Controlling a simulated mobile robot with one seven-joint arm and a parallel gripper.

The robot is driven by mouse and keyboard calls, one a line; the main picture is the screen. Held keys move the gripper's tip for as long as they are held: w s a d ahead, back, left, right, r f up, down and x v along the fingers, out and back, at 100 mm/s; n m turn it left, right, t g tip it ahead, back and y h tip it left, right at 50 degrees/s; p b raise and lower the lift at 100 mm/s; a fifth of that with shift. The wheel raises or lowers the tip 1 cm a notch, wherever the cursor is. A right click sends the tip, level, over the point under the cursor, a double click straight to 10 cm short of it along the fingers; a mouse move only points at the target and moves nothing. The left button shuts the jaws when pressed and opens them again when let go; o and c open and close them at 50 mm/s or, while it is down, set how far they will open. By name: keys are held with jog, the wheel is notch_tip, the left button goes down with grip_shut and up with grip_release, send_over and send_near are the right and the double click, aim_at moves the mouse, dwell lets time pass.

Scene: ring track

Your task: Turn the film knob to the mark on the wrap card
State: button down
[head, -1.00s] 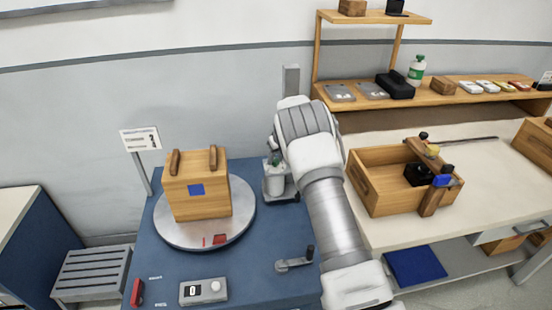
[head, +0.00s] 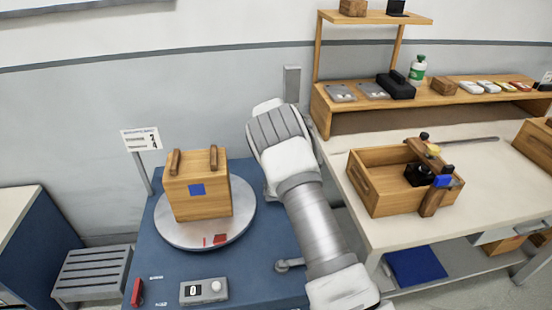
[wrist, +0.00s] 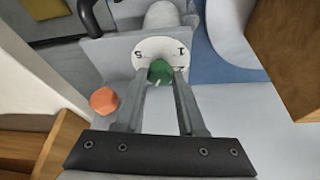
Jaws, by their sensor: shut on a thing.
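The film knob (wrist: 160,71) is green and sits on a round white dial (wrist: 150,48) with dark characters around it, in the wrist view. My gripper (wrist: 161,76) is shut on this knob, one finger at each side. A small pale mark shows at the knob's lower edge. The wrap card (head: 142,140) is a white sign on a post behind the turntable in the head view; its print is too small to read surely. In the head view my arm hides the gripper, the knob and most of the film stand.
A wooden box (head: 197,188) with two handles stands on the grey turntable (head: 243,213). A control box (head: 203,291) sits at the blue table's front. An orange-red knob (wrist: 103,100) is close to my left finger in the wrist view. An open wooden crate (head: 377,192) stands on the right bench.

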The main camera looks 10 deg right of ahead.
jog(key=m+h, duration=0.1)
jog(key=m, duration=0.2)
jog(key=m+g+h+b, duration=0.1)
jog(key=m, duration=0.2)
jog(key=shift+w+a, duration=0.1)
jog(key=shift+a, duration=0.1)
jog(key=shift+m, duration=0.3)
jog(key=c, duration=0.5)
grip_release()
jog(key=p+v, duration=0.1)
jog(key=v, duration=1.6)
jog(key=shift+a+r, duration=0.2)
